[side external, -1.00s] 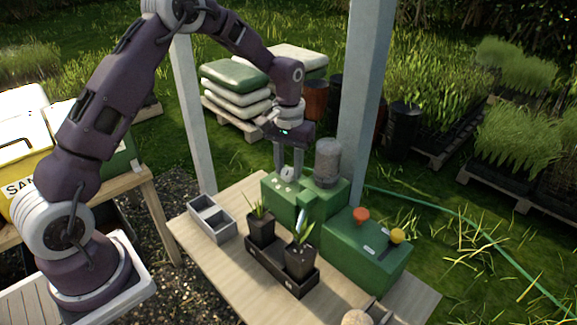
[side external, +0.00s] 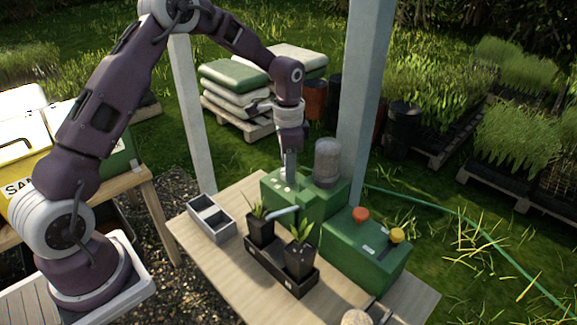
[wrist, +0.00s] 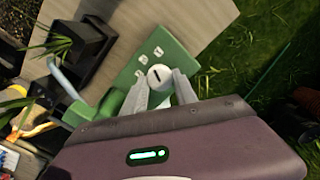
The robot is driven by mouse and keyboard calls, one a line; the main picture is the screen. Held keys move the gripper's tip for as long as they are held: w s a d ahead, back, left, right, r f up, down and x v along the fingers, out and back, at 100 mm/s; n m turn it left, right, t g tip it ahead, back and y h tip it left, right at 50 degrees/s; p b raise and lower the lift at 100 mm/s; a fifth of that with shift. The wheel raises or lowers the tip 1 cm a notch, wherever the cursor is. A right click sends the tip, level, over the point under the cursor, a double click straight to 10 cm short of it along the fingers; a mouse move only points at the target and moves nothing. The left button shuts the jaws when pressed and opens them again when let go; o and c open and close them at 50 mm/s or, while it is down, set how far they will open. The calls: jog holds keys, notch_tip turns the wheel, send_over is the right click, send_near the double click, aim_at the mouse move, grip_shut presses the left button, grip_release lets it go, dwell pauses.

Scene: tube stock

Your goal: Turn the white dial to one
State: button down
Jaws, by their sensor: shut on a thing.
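The white dial (wrist: 160,77) sits on top of the green machine (side external: 331,199), with a short dark mark on its face. Several small white labels (wrist: 150,57) lie beside it; I cannot read their numbers. My gripper (wrist: 162,88) points down with one finger on each side of the dial, shut on it. In the side view my gripper (side external: 290,180) hides most of the dial. A pale spout (side external: 283,212) reaches from the machine toward the left potted plant (side external: 260,230).
A black tray (side external: 281,268) holds two potted plants in front of the machine. A grey divided box (side external: 212,217) stands at the left. A grey cylinder (side external: 327,163) rises beside my gripper. A green box (side external: 362,255) carries an orange knob (side external: 361,215) and a yellow knob (side external: 397,235).

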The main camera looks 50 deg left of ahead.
jog(key=shift+m, duration=2)
jog(key=c, duration=1)
grip_release()
jog(key=shift+o, duration=0.2)
notch_tip(320, 180, up, 7)
jog(key=shift+r, duration=0.1)
